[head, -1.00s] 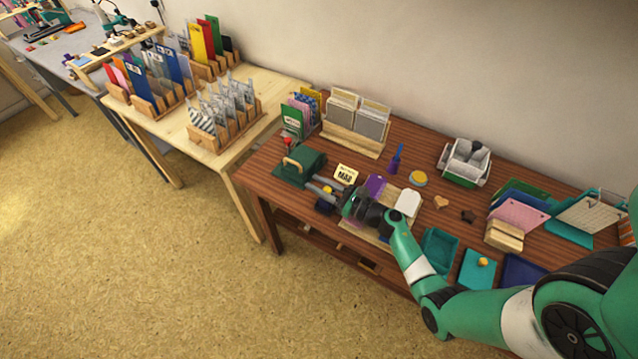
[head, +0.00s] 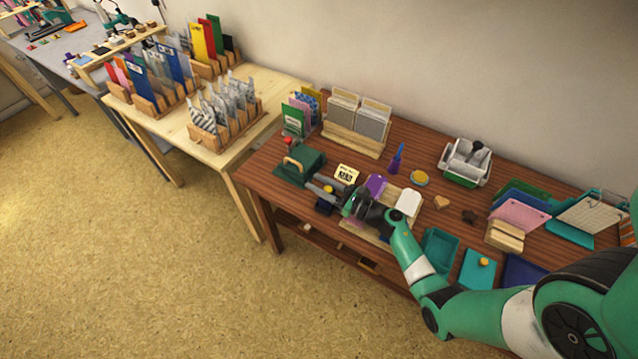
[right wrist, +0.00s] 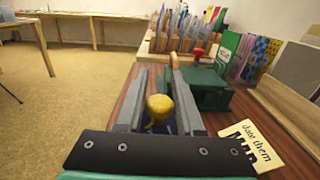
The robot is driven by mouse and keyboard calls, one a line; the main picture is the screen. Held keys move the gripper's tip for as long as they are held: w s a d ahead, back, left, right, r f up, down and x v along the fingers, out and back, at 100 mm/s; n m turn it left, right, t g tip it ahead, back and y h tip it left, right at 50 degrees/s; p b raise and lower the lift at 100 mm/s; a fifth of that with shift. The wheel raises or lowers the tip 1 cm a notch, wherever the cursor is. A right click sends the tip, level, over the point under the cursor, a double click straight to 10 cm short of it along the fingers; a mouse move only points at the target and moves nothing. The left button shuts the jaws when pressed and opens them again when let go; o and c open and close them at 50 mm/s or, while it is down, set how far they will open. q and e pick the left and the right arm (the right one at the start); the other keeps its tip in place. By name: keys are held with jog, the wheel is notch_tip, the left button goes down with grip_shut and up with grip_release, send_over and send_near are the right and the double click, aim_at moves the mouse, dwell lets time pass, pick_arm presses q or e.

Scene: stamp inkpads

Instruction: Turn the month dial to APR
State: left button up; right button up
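A small dark blue stamp with a yellow knob (head: 328,188) sits near the front edge of the brown table. The knob also shows large in the right wrist view (right wrist: 159,107). My right gripper (head: 324,186) reaches over the stamp, with its grey fingers on either side of the knob. In the right wrist view its fingers (right wrist: 157,68) are apart, with gaps beside the knob. A cream card (head: 346,173) reading "date them" and apparently "MAR" stands close by; it also shows in the right wrist view (right wrist: 254,144). The stamp's month lettering cannot be read. My left gripper is out of view.
A green press (head: 300,166) with a wooden handle stands just beyond the fingers. A teal tray (head: 440,247) is to the right. A wooden card holder (head: 352,141) stands at the back.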

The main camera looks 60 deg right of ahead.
jog(key=o, duration=0.3)
jog(key=shift+o, duration=0.2)
jog(key=s, duration=0.3)
jog(key=s+a+p, duration=0.1)
jog(key=s, duration=0.3)
jog(key=s+p, duration=0.1)
jog(key=s, duration=0.2)
jog(key=shift+s+a, duration=0.15)
jog(key=shift+s, duration=0.2)
jog(key=shift+s+a, duration=0.15)
jog(key=shift+s, duration=0.25)
